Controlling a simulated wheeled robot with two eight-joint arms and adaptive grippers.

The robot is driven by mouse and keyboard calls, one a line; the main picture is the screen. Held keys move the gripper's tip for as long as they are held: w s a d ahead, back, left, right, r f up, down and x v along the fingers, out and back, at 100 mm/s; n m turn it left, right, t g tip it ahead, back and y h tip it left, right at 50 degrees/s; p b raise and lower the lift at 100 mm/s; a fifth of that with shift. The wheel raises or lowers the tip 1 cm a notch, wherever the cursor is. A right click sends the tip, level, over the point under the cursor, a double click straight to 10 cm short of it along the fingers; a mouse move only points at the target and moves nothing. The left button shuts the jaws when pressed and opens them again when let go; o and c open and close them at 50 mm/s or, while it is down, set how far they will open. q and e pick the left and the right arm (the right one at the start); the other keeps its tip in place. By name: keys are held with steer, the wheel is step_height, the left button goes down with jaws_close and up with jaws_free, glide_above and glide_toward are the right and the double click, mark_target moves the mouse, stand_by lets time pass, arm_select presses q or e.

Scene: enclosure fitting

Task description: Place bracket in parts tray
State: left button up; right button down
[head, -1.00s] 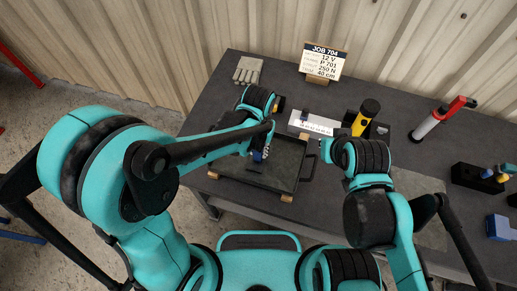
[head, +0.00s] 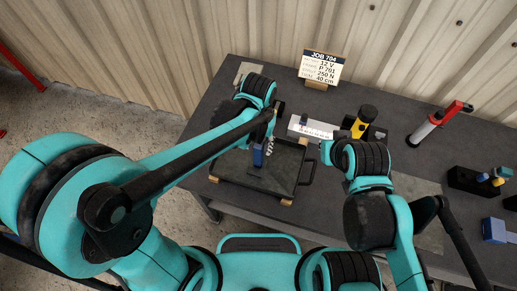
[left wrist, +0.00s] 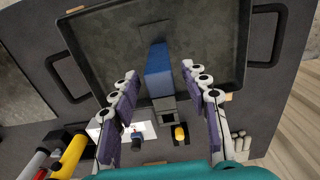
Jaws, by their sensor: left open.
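The parts tray (head: 230,180) is a shallow dark tray with raised walls and side handles, on the grey table. It also shows in the left wrist view (left wrist: 100,45). A blue part (head: 257,157), which looks like the bracket, stands over the tray floor. In the left wrist view the blue part (left wrist: 158,70) lies between the finger lines with a clear gap on both sides. My left gripper (left wrist: 160,80) is open around it, not visibly touching it; its fingers (head: 269,146) show beside the part in the head view. My right gripper's fingers are hidden behind its wrist.
A job sign (head: 321,66) is at the back. A red-handled tube (head: 436,124) and blue blocks (head: 495,230) lie to the right.

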arm_select(q)
step_height(320, 180, up, 6)
steer(key=shift+f+p, duration=0.15)
steer(key=shift+p, duration=0.4)
steer(key=s+a+r+n+t, duration=0.1)
steer(key=s+a+r+t, duration=0.1)
steer(key=a, duration=0.6)
steer(key=s+a+r+n+t, duration=0.2)
steer(key=a+t, duration=0.3)
steer(key=a, duration=0.4)
steer(key=shift+s+a+r+n, duration=0.3)
steer(key=shift+s, duration=0.2)
arm_select(e)
steer(key=shift+r, duration=0.75)
arm_select(q)
step_height(320, 180, down, 10)
steer(key=b, duration=0.9)
steer(key=shift+r+b, duration=0.2)
steer(key=shift+b, duration=0.1)
arm_select(e)
step_height(320, 180, down, 10)
steer(key=shift+r, duration=0.2)
